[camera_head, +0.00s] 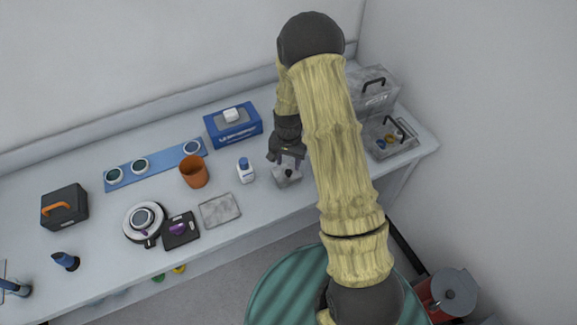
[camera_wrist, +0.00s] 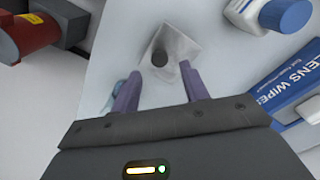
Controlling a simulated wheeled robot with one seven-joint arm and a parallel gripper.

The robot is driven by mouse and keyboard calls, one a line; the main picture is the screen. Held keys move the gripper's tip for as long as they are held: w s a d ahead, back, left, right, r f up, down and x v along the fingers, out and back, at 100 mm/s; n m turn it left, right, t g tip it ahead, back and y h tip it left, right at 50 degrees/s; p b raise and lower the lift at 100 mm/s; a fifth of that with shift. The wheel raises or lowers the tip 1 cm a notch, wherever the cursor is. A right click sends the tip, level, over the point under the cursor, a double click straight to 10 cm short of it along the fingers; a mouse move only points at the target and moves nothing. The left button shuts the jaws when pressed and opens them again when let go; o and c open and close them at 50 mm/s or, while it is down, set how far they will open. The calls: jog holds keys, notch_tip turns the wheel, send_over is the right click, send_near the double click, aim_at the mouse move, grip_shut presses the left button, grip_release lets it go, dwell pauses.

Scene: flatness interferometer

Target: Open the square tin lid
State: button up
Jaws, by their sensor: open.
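A small grey square tin (camera_head: 287,181) with a dark knob on its lid stands on the white bench in the head view. In the wrist view the tin's lid (camera_wrist: 184,43) shows from above, turned at an angle, with the round dark knob (camera_wrist: 160,58) near its lower left. The lid appears to be on the tin. My gripper (camera_head: 287,164) is just above the tin in the head view. In the wrist view my gripper (camera_wrist: 157,78) is open and empty, with its purple fingers apart and the knob beyond the tips, roughly between them.
A white bottle with a blue cap (camera_head: 245,171) stands close left of the tin. A blue lens wipes box (camera_head: 233,133), an orange cup (camera_head: 194,172) and a flat grey plate (camera_head: 220,210) lie farther left. A clear-sided tray (camera_head: 405,148) is at the right.

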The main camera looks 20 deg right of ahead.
aim_at(288, 171)
jog(key=shift+f+p, duration=0.45)
jog(key=shift+f, duration=1.7)
grip_shut()
